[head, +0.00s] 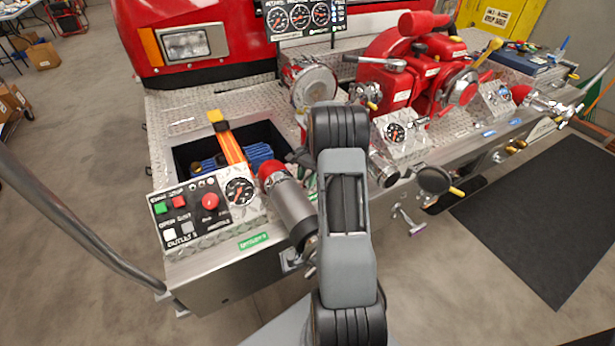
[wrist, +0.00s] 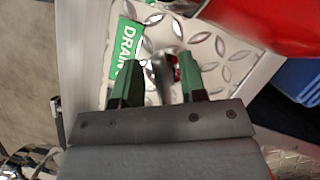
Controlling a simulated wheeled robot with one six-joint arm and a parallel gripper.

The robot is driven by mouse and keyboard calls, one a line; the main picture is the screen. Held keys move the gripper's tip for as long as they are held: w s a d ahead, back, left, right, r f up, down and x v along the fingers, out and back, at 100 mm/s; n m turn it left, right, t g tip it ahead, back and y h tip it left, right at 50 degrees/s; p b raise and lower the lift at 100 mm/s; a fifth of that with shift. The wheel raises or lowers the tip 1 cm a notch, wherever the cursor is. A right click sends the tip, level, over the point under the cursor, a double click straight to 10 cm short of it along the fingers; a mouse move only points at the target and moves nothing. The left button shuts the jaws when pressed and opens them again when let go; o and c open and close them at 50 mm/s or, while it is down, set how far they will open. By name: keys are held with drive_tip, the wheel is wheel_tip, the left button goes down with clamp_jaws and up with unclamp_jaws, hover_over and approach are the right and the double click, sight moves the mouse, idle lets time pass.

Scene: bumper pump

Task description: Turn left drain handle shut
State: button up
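In the wrist view, the two green-tipped fingers of my gripper (wrist: 157,78) stand apart. A small grey metal handle with a bit of red (wrist: 163,68) sits between them, over diamond plate. I cannot tell whether the fingers touch it. A green label reading "DRAIN" (wrist: 126,50) lies just left of the handle, partly covered by the left finger. In the head view my arm hides the handle and most of the gripper.
A silver cylinder with a red end (head: 294,208) lies close left of my arm. A control panel with a gauge (head: 205,205) and an open bin with blue and orange items stand left. Red pump parts (head: 420,70) and a gauge plate (head: 398,135) are right.

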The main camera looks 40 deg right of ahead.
drive_tip(key=shift+c, duration=0.3)
clamp_jaws()
drive_tip(key=shift+w+r+m+t+p, duration=0.25)
drive_tip(key=shift+m+t, duration=0.35)
drive_tip(key=shift+m, duration=0.8)
drive_tip(key=shift+w+f+m+t+p, duration=0.15)
drive_tip(key=shift+m+t+p, duration=0.35)
drive_tip(key=shift+m, duration=0.9)
drive_tip(key=shift+s+m, duration=0.1)
drive_tip(key=shift+m, duration=0.2)
drive_tip(key=shift+o, duration=0.3)
unclamp_jaws()
